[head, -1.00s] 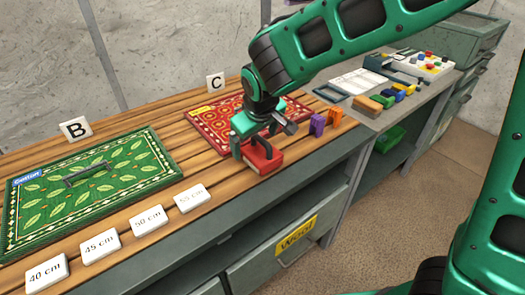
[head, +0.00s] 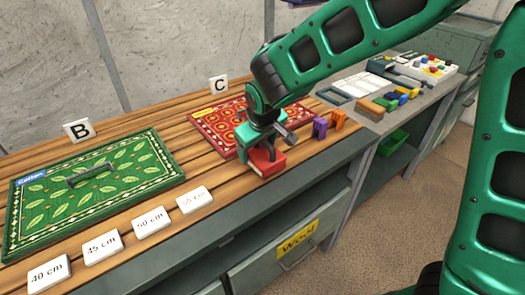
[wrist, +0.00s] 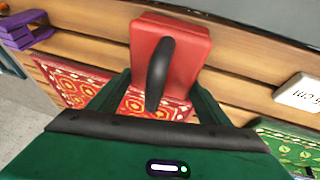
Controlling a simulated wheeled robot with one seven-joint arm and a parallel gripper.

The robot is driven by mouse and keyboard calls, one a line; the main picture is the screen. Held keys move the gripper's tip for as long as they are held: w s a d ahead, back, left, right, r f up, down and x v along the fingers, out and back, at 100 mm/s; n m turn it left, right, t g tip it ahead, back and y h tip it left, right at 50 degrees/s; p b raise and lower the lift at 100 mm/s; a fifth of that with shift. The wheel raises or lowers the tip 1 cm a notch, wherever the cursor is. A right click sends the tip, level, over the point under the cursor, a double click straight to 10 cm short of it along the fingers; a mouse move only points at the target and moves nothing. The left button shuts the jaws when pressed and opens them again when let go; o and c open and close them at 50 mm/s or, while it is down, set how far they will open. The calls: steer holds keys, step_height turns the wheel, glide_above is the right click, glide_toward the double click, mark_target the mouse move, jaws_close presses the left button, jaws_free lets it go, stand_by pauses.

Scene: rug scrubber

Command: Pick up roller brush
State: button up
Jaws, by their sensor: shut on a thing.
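A red block (head: 264,163) with a black curved handle lies at the front edge of the wooden table top, right of the size cards. In the wrist view the red block (wrist: 185,45) sits between my gripper's fingers (wrist: 163,80), with its black handle (wrist: 160,72) pointing back towards the palm. My gripper (head: 262,148) is shut on it from above, and it looks to be at table level. No cylinder-shaped roller shows clearly, so I cannot tell whether the red block is the roller brush. Part of the block is hidden by my gripper.
A red patterned rug (head: 220,133) lies just behind the block, a green leaf rug (head: 95,190) to the left. Purple (head: 319,127) and orange (head: 338,118) clips stand to the right. Size cards (head: 150,221) line the front. A grey bench (head: 365,123) with several small tools adjoins.

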steer(key=shift+r, duration=0.15)
step_height(320, 180, up, 4)
steer(key=shift+r, duration=0.15)
steer(key=s+a+r, duration=0.2)
steer(key=a+r, duration=0.4)
steer(key=a, duration=0.5)
steer(key=shift+s+a+r, duration=0.2)
steer(key=shift+r, duration=0.05)
